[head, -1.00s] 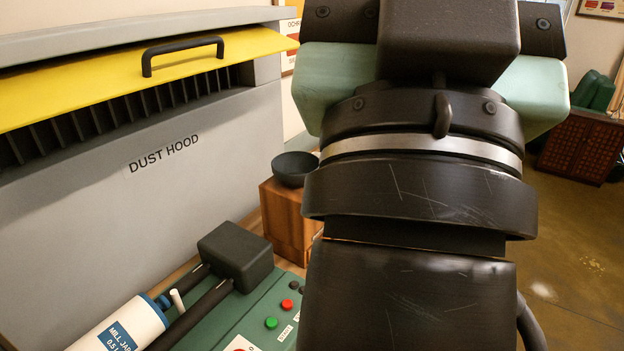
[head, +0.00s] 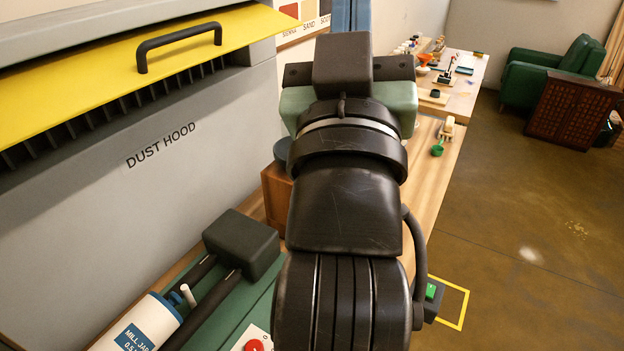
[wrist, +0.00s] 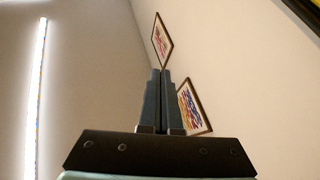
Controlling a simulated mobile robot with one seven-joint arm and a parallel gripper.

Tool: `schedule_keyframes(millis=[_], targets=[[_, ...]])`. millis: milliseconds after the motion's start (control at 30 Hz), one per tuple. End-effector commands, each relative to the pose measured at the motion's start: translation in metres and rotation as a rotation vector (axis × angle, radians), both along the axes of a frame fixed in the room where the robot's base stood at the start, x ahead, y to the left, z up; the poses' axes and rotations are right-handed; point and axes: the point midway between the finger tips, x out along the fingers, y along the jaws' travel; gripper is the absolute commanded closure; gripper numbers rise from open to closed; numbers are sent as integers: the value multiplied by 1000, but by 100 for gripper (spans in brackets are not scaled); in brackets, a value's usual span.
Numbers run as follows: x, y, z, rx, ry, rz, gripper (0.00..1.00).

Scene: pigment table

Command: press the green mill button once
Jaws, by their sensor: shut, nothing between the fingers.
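The mill is at the lower left of the head view, with a white mill jar (head: 140,325) on dark rollers and a dark block (head: 241,243) on its green base. A red button (head: 254,345) shows at the bottom edge. The green mill button seen earlier on that base is now hidden behind my arm. Another green button (head: 431,290), on a dark box, shows to the right of my arm. My gripper (wrist: 162,72) is shut and empty in the wrist view, with only walls and pictures beyond its fingers, away from the mill.
The grey dust hood (head: 190,170) with its yellow lid (head: 100,85) stands along the left. A wooden table (head: 436,180) with small items runs to the back. A green armchair (head: 550,72) and a brown cabinet (head: 573,118) stand far right. The floor (head: 520,220) between is open.

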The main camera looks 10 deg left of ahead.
Motion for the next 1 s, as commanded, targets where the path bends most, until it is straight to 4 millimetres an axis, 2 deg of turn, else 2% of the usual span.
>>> schedule_keyframes(millis=[33, 100, 167, 200, 267, 300, 367, 433, 500, 600, 700, 800, 1000], targets=[[24, 9, -11, -46, 102, 0, 100], [50, 21, -47, -123, 231, 1, 100], [67, 31, -80, -192, 338, 8, 100], [75, 39, -103, -242, 406, 18, 100], [83, 49, -140, -318, 508, 36, 100], [85, 55, -165, -371, 574, 52, 100], [84, 64, -202, -451, 668, 80, 100], [77, 72, -245, -545, 771, 120, 100], [64, 78, -284, -634, 861, 163, 100], [42, 83, -331, -743, 963, 224, 100], [22, 84, -364, -822, 1034, 273, 100], [8, 84, -385, -872, 1075, 307, 100], [-1, 83, -399, -902, 1098, 327, 100]])
